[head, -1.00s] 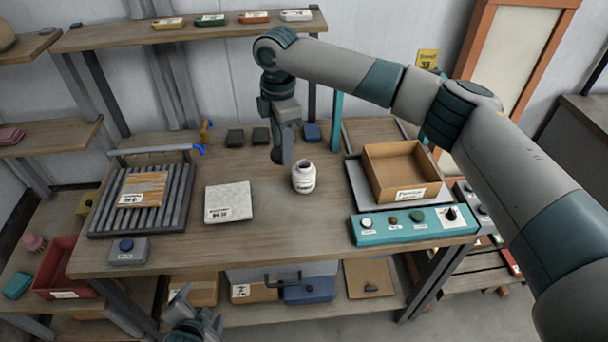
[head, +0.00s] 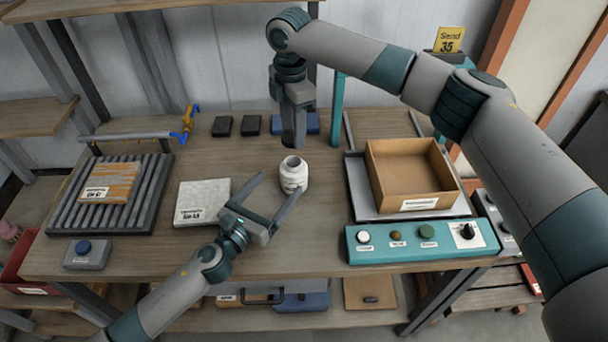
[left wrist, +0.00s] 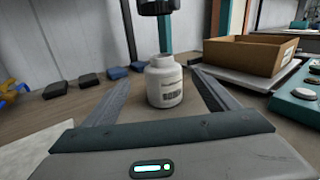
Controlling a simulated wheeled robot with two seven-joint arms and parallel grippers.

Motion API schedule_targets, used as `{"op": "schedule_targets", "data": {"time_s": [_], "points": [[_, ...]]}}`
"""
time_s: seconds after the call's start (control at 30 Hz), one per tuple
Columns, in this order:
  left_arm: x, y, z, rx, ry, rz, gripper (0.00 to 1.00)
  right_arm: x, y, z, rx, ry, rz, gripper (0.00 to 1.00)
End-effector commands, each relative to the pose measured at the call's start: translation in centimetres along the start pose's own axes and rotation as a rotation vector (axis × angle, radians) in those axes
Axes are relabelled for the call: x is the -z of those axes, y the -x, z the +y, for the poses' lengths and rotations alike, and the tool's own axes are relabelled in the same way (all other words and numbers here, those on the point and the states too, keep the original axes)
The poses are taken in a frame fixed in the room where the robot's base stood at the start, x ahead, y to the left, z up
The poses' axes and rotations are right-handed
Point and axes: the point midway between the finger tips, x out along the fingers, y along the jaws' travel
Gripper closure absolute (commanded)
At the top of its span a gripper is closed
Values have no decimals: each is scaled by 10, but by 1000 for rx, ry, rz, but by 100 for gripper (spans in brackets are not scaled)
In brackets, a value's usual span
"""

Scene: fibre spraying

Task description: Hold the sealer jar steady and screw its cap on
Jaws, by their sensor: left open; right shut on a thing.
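The white sealer jar (head: 293,176) stands upright and open-mouthed on the workbench; it also shows in the left wrist view (left wrist: 165,84) with its label facing that camera. My left gripper (head: 282,182) is open at the jar, low over the bench. In the left wrist view the jar appears between its two fingers (left wrist: 160,78), with a gap on each side. My right gripper (head: 293,140) points down above and behind the jar mouth in the head view. It is shut on a dark piece (left wrist: 157,6), which looks like the cap; its outline is partly cut off.
A pale labelled slab (head: 203,203) lies left of the jar, beside a roller rack (head: 62,205). A cardboard box (head: 410,175) on a tray and a teal button panel (head: 415,242) stand to the right. Dark small blocks (head: 222,126) lie behind. Bench around the jar is clear.

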Motion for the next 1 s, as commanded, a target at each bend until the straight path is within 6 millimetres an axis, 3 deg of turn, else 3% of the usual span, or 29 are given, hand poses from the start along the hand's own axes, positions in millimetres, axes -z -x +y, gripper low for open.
{"op": "schedule_targets", "data": {"time_s": [0.1,0.67,1.0], "points": [[8,-2,-1,21,-48,2,20,1,-6,0,-1,2,0,81],[8,-7,-2,25,-57,1,20,1,-6,0,-1,1,0,81],[7,-43,-3,25,-56,1,20,1,-6,0,-1,1,0,81]]}}
